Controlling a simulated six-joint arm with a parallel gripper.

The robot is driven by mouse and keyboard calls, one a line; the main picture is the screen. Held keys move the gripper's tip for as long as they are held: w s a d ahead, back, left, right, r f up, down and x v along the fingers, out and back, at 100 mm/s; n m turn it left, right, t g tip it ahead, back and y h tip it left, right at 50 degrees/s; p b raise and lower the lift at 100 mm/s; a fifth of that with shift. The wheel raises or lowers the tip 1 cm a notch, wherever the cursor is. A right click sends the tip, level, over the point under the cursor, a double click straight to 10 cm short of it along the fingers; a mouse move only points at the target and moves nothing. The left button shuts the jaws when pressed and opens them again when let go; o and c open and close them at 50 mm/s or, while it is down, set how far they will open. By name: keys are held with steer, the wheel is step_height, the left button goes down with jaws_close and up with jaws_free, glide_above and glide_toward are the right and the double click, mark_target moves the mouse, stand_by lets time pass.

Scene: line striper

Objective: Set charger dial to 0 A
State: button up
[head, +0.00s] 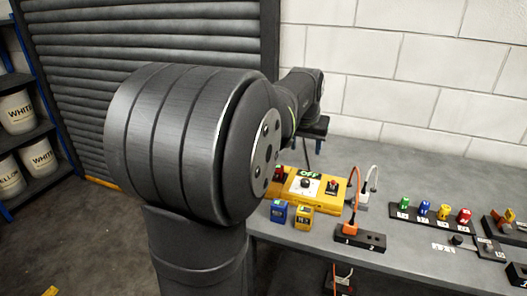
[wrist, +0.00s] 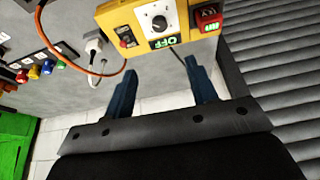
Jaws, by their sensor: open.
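The yellow charger box (head: 325,203) sits on the bench in the head view, with a green OFF label (head: 309,174) along its back edge. Its dark round dial (head: 305,184) is on a white plate. In the wrist view the charger (wrist: 182,17) is upside down at the top. The dial (wrist: 159,22) and OFF label (wrist: 165,42) face the camera; the pointer's exact setting is too small to read. My gripper (wrist: 160,66) is open and empty, its two blue fingers apart and short of the dial in the picture. In the head view my arm largely hides the gripper.
A red switch (wrist: 208,17) and a smaller red control (wrist: 126,37) flank the dial. An orange cable (head: 357,195) and plug stand beside the charger. Blue and yellow blocks (head: 279,211) (head: 303,215) sit in front. A rack of coloured caps (head: 432,217) stands right.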

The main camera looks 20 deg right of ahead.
mark_target(305, 181)
steer(key=w+d+m+g+y, duration=0.1)
steer(key=w+d+m+g, duration=0.15)
steer(key=m, duration=1.05)
steer(key=w+d+m+g+y, duration=0.1)
steer(key=w+d+m+y, duration=0.15)
steer(key=m, duration=0.95)
steer(key=shift+h, duration=0.35)
steer(key=f, duration=1.7)
steer(key=shift+w+d+f, duration=0.1)
steer(key=shift+w+f, duration=0.1)
steer(key=shift+w, duration=0.05)
steer(key=c, duration=1)
steer(key=shift+o, duration=0.2)
